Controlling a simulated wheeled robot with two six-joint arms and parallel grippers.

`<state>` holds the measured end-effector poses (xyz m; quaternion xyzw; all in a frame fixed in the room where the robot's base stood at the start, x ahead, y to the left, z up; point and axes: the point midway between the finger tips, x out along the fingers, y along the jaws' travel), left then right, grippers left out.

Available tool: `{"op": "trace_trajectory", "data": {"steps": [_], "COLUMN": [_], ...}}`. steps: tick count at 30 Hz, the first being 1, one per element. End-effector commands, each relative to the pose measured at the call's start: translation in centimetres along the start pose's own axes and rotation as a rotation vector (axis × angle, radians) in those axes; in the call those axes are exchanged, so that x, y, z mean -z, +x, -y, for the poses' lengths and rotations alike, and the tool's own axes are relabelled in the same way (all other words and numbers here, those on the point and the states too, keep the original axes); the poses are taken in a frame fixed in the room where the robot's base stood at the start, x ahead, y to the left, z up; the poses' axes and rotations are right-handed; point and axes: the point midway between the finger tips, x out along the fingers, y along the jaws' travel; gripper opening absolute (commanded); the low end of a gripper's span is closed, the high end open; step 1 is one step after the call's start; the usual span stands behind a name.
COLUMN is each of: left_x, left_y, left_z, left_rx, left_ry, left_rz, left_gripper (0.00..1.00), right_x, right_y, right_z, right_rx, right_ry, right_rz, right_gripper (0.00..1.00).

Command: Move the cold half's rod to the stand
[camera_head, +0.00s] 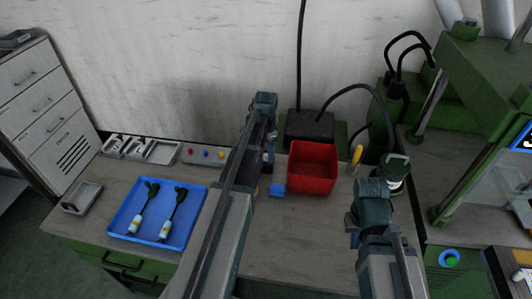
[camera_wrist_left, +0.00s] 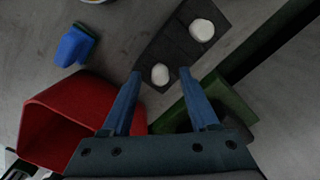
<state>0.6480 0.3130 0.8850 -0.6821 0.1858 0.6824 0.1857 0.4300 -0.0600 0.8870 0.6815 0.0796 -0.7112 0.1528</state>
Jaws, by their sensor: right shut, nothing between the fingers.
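A dark plate (camera_wrist_left: 182,42) with two white round tops shows in the left wrist view. The nearer white top (camera_wrist_left: 160,74) lies between my left fingertips in the picture; the farther one (camera_wrist_left: 201,31) is beyond them. I cannot tell whether these are rod ends, or which part is the stand. In the head view my left arm mostly hides this spot. My left gripper (camera_wrist_left: 160,72) is open, its blue fingers apart with nothing visibly clamped. My right gripper (camera_head: 354,231) is shut and empty at the right, in front of the red bin; its fingertips are hardly visible.
A red bin (camera_head: 312,183) and a blue block (camera_head: 277,190) are close to my left gripper. A yellow-handled tool (camera_head: 356,156) stands right of the bin. A blue tray (camera_head: 122,224) holds two dark-headed pieces. A green machine (camera_head: 440,200) borders the right. The bench's front middle is clear.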

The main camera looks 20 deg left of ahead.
Motion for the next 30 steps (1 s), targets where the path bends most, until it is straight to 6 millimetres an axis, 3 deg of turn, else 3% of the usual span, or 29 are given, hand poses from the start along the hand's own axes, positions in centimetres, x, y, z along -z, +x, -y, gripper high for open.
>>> {"op": "trace_trajectory", "data": {"steps": [8,14,30], "left_x": [0.0,0.0,0.0], "left_y": [-0.2,-1.4,-9.0], "left_z": [0.0,0.0,0.0], "left_rx": [0.0,0.0,0.0], "left_ry": [0.0,0.0,0.0], "left_rz": [0.0,0.0,0.0], "left_gripper": [0.6,0.6,0.6], "right_x": [0.0,-0.1,-0.5], "right_y": [-0.2,-1.4,-8.9], "right_z": [0.0,-0.1,-0.9], "right_rx": [0.0,0.0,0.0], "right_ry": [0.0,0.0,0.0], "right_rz": [0.0,0.0,0.0], "right_gripper": [0.0,0.0,0.0]}}
